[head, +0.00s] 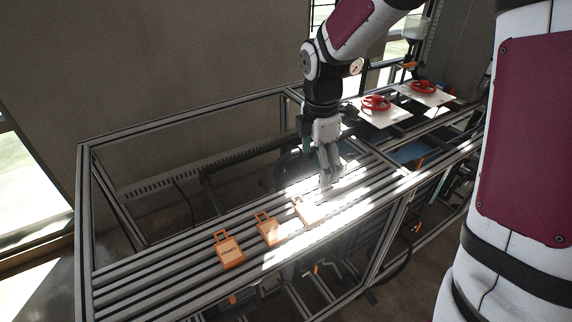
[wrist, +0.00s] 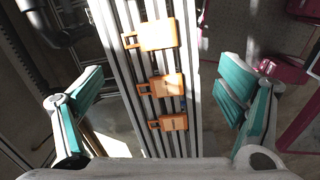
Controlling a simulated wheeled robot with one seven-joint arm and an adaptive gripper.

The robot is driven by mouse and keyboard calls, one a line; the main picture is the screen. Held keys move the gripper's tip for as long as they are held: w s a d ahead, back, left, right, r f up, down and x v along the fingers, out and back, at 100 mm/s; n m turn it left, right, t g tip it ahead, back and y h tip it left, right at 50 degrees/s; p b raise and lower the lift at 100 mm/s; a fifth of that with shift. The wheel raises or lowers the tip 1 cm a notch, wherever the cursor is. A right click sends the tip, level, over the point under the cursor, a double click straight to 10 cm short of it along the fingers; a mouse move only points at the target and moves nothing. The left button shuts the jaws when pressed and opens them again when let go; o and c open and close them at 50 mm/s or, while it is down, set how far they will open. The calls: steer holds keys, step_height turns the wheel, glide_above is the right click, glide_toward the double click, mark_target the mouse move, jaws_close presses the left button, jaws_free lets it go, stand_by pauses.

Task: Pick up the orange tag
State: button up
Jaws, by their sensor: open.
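Three orange tags, each with a loop handle, lie in a row on the slatted metal rack (head: 160,262). In the head view they are a near-left tag (head: 230,253), a middle tag (head: 268,231) and a far-right tag (head: 307,213), the last in bright light. The wrist view shows a top tag (wrist: 156,35), a middle tag (wrist: 167,86) and a bottom tag (wrist: 173,123), handles to the left. My gripper (head: 328,182) is open and empty above the rack, just beyond the far-right tag. Its teal-padded fingers frame the row in the wrist view.
Two red handwheels, a nearer one (head: 376,103) and a farther one (head: 424,87), sit on pale plates at the rack's far right. A raised metal rail (head: 190,116) runs along the back. The slats left of the tags are clear.

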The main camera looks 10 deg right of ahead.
step_height(320, 180, down, 4)
steer(key=w+n, duration=0.1)
steer(key=n, duration=0.1)
glide_above(310, 211)
step_height(310, 211, down, 7)
steer(key=shift+s+a+f, duration=0.15)
steer(key=shift+f, duration=0.05)
steer(key=shift+f+p, duration=0.8)
steer(key=shift+f, duration=2.2)
steer(key=c, duration=1)
